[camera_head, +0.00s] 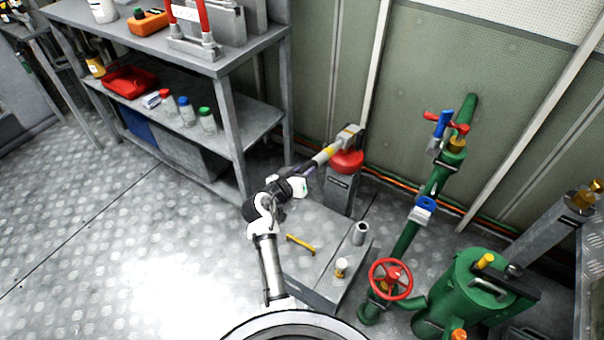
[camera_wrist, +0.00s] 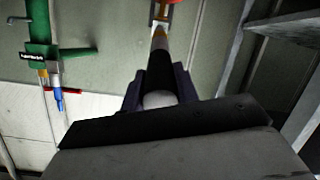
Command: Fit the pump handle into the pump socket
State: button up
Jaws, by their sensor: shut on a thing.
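My gripper (camera_head: 302,183) is shut on a dark rod with a yellow band, which looks like the pump handle (camera_head: 323,155). The handle slopes up and right, away from the gripper. Its far end meets or overlaps a pale grey block, seemingly the pump socket (camera_head: 348,136), above a red dome on a grey pump body (camera_head: 340,190). I cannot tell whether the handle is inside the socket or only in front of it. In the wrist view, the handle (camera_wrist: 158,65) runs up from between the dark fingers (camera_wrist: 158,92) towards yellow and red parts at the top edge.
A low grey box (camera_head: 320,275) stands by my arm, with a yellow tool (camera_head: 300,244) and small cylinders on it. Green piping with a red handwheel (camera_head: 390,278) stands to the right. A metal shelf (camera_head: 240,130) is at the left. The floor in front of it is clear.

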jog(key=shift+w+d+f+b, duration=0.2)
jog(key=shift+w+d+b, duration=0.15)
jog(key=shift+w, duration=0.2)
jog(key=o, duration=1.1)
jog(key=b+v, duration=0.1)
jog(key=v, duration=1.2)
jog(key=shift+s+a+r, duration=0.1)
jog(key=shift+s+a, duration=0.1)
jog(key=shift+s, duration=0.15)
